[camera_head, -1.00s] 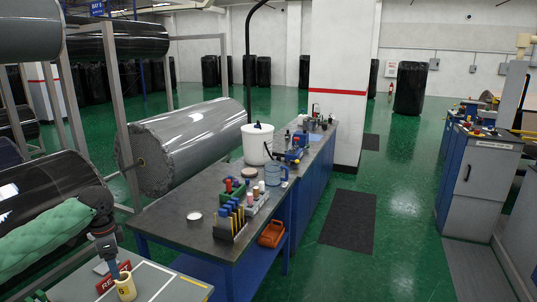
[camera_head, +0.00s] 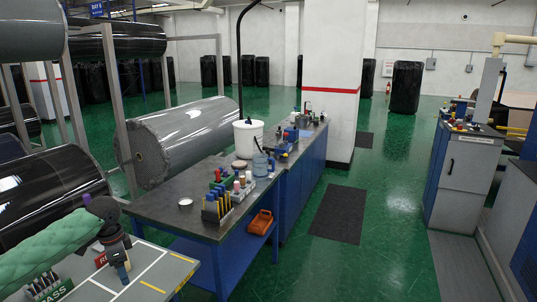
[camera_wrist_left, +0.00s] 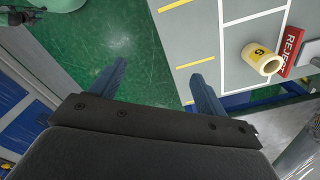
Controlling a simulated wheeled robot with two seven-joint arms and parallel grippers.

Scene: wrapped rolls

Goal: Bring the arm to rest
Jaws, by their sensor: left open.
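My left arm, in a green quilted sleeve, comes in from the left in the head view. Its gripper (camera_head: 122,272) is above the grey marked table (camera_head: 150,272). In the left wrist view the two blue fingers (camera_wrist_left: 158,80) stand wide apart with nothing between them, over the edge of the table (camera_wrist_left: 212,22) and the green floor.
A green PASS sign (camera_head: 58,290) is at the lower left. A dark workbench (camera_head: 165,208) holds bottles and tools. Green floor (camera_head: 385,235) lies open right of the bench.

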